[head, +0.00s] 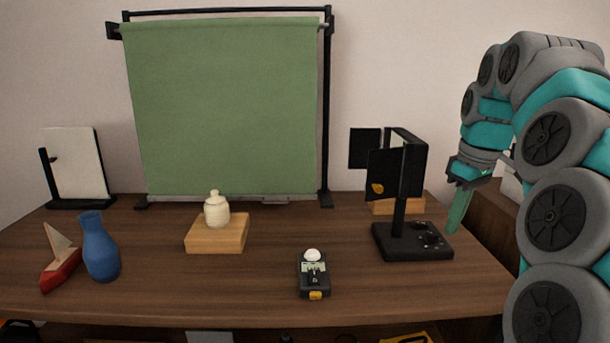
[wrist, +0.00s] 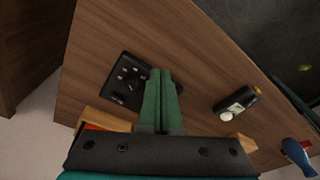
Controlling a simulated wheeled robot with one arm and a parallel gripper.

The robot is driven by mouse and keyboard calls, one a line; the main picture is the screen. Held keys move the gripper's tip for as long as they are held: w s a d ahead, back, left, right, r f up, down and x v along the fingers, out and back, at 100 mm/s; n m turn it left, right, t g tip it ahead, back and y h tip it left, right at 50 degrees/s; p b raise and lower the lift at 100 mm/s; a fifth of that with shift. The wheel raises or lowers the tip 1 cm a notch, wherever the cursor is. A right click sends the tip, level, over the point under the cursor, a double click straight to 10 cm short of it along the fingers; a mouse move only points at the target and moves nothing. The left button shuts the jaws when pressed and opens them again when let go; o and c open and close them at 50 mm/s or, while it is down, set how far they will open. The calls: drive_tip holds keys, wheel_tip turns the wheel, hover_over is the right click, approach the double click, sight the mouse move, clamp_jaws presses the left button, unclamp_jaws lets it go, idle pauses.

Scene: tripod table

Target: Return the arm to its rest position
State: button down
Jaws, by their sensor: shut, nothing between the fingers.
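My gripper (head: 459,208) hangs from my raised arm at the right of the head view, its green fingers pointing down near the table's right edge. In the wrist view my gripper (wrist: 161,76) shows its two green fingers pressed together with nothing between them. The fingers partly cover the black base (wrist: 126,82) of the black stand in that view. In the head view the gripper is to the right of that stand (head: 399,190) and apart from it.
The wooden table (head: 250,300) carries a small black device (head: 313,278), a cream jar (head: 216,210) on a wooden block (head: 217,235), a blue vase (head: 100,250), a toy sailboat (head: 60,262) and a white panel (head: 76,165). A green backdrop (head: 225,105) stands behind.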

drive_tip(key=s+a+f+m+g, duration=0.1)
drive_tip(key=s+a+f+m, duration=0.1)
drive_tip(key=s+a+f, duration=0.65)
drive_tip(key=s+a+f+m+g, duration=0.1)
drive_tip(key=s+a+f, duration=0.35)
drive_tip(key=s, duration=0.65)
drive_tip(key=s+f+m+g, duration=0.1)
drive_tip(key=s+f+m, duration=0.2)
drive_tip(key=s+f, duration=0.6)
drive_tip(key=s, duration=0.4)
drive_tip(key=shift+s+f+h, duration=0.2)
drive_tip(key=shift+f+h, duration=0.05)
drive_tip(key=shift+h, duration=0.15)
